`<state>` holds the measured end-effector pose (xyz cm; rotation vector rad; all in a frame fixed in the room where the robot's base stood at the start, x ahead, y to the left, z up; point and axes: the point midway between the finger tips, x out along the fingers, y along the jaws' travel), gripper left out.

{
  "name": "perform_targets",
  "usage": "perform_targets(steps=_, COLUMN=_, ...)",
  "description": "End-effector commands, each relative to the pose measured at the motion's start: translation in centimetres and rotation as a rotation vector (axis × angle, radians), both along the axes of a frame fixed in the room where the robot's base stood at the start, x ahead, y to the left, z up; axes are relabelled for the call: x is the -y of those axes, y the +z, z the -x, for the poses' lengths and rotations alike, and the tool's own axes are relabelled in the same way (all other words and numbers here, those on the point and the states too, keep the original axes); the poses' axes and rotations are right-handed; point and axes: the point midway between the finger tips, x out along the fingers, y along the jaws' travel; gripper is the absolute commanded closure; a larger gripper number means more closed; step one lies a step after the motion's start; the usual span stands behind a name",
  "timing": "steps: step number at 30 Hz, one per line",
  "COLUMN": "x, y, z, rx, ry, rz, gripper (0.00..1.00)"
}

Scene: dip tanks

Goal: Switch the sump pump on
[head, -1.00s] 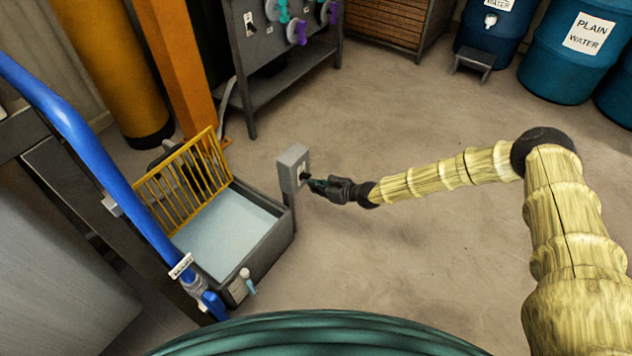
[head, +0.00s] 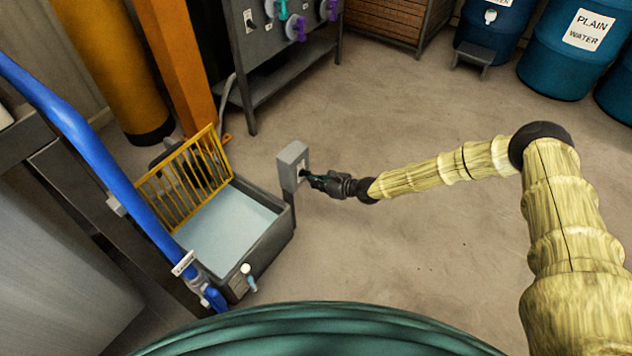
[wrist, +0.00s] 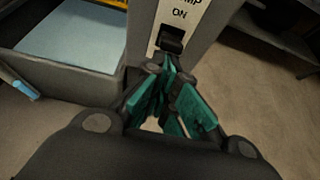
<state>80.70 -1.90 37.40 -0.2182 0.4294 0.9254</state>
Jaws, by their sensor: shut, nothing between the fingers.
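The sump pump switch box (head: 293,163) is a grey box on a post at the right corner of the sump. In the wrist view its white label plate (wrist: 183,16) reads "ON" above a black rocker switch (wrist: 171,41). My gripper (head: 308,178) is shut and empty, its tips at the face of the box. In the wrist view its teal-padded fingers (wrist: 167,66) come together right below the rocker, touching it or very close. The lower part of the rocker and plate is hidden by the fingers, so the switch's position cannot be told.
The sump (head: 272,246) is a dark tank of pale liquid with a yellow grate (head: 160,195) raised at its back. A blue pipe (head: 95,160) runs along the left. A grey panel stand (head: 262,95) stands behind.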

Motion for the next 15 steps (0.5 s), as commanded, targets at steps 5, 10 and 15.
perform_targets(steps=5, x=0.0, y=-0.1, z=0.0, rx=0.0, ry=0.0, rz=0.0, gripper=1.0)
perform_targets(steps=10, x=0.3, y=-1.4, z=0.3, rx=0.0, ry=0.003, rz=0.001, gripper=1.0)
perform_targets(steps=15, x=1.0, y=-3.7, z=0.7, rx=-0.002, ry=0.005, rz=0.001, gripper=1.0)
